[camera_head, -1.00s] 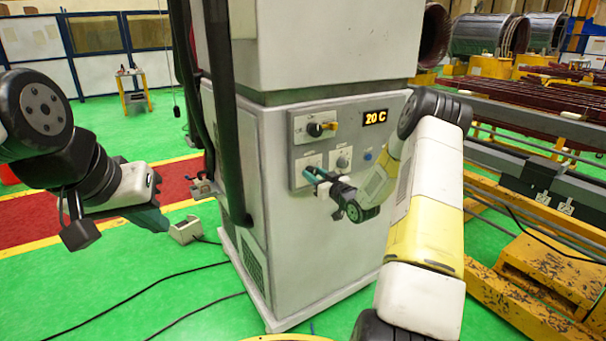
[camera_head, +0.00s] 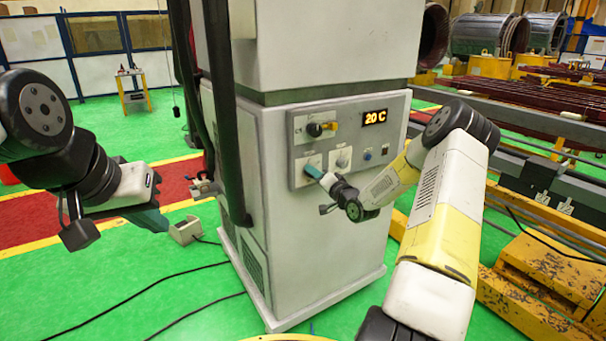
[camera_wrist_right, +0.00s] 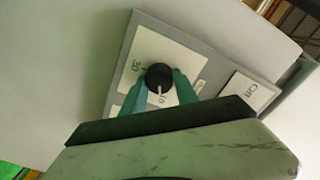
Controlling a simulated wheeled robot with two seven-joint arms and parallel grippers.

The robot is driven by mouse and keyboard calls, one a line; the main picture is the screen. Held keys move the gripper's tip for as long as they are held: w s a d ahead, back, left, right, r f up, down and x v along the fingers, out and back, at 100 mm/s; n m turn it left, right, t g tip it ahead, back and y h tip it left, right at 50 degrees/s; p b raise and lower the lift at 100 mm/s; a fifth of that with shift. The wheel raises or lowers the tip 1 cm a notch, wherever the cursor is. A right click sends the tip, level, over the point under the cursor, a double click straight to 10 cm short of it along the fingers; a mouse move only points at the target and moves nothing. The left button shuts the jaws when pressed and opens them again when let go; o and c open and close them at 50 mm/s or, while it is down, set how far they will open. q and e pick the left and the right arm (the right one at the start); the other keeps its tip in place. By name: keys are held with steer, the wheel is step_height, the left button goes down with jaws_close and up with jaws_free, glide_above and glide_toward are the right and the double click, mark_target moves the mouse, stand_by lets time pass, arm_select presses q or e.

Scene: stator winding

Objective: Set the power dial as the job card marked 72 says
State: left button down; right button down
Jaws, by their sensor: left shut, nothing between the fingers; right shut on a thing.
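A grey control panel (camera_head: 355,140) on the front of the pale machine cabinet carries two lower dial plates. My right gripper (camera_head: 316,172) is at the left lower dial plate (camera_head: 306,161). In the right wrist view, its green fingers (camera_wrist_right: 160,88) are shut on a round black dial knob (camera_wrist_right: 158,75) with a white pointer line. The pointer faces the lower edge of the picture, near a small mark that looks like 10; another mark looks like 30. My left gripper (camera_head: 152,217) is shut and empty, well left of the cabinet. I see no job card marked 72.
The panel also has a display (camera_head: 375,117) reading 20 C, a black and yellow rotary switch (camera_head: 318,129), a second lower dial (camera_head: 342,160) and a blue button (camera_head: 367,156). Black hoses (camera_head: 228,110) hang at the cabinet's left. Cables cross the green floor.

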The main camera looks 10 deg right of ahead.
steer(key=m, duration=2.2)
steer(key=shift+f+m, duration=0.2)
steer(key=shift+m, duration=0.2)
steer(key=c, duration=0.9)
jaws_free()
steer(key=shift+c, duration=0.2)
steer(key=shift+s, duration=0.1)
steer(key=v, duration=0.7)
steer(key=shift+s, duration=0.35)
